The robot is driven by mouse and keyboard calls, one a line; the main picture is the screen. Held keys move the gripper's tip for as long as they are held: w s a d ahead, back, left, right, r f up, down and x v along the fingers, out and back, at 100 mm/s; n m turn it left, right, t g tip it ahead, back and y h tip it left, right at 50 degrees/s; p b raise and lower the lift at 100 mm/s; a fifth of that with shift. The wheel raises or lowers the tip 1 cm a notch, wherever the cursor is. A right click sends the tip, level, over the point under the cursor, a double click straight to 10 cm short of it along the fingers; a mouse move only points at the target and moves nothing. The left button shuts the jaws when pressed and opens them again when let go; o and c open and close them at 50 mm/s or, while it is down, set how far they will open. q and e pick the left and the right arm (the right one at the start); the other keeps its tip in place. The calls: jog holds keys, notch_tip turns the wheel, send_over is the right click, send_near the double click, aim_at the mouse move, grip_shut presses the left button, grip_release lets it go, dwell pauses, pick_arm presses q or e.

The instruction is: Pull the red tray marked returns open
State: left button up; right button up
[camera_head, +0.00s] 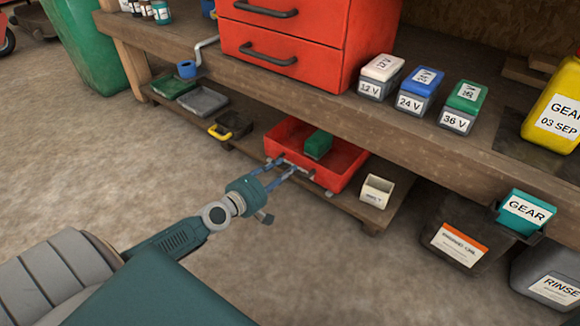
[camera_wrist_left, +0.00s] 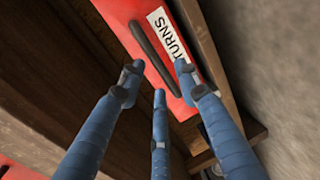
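The red tray (camera_head: 343,170) sits on the low shelf under the bench, with a green block (camera_head: 318,145) inside it. In the left wrist view the tray's front (camera_wrist_left: 120,12) shows a dark bar handle (camera_wrist_left: 152,52) and a white label (camera_wrist_left: 168,32), partly hidden by a finger, reading "…TURNS". My left gripper (camera_head: 284,166) is at the tray's front. Its blue fingers (camera_wrist_left: 157,85) are spread apart, with two on either side of the handle's near end and one below it. I cannot tell whether they touch it. My right gripper is not in view.
A small white bin (camera_head: 376,191) stands right of the tray; a black tray with a yellow handle (camera_head: 230,126) stands left. The shelf edge (camera_head: 345,207) lies below the tray. A red drawer cabinet (camera_head: 290,45) stands on the bench above. The floor in front (camera_head: 330,270) is clear.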

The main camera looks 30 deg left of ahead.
aim_at(289, 167)
pick_arm(q)
jog(key=shift+x, duration=1.8)
grip_shut()
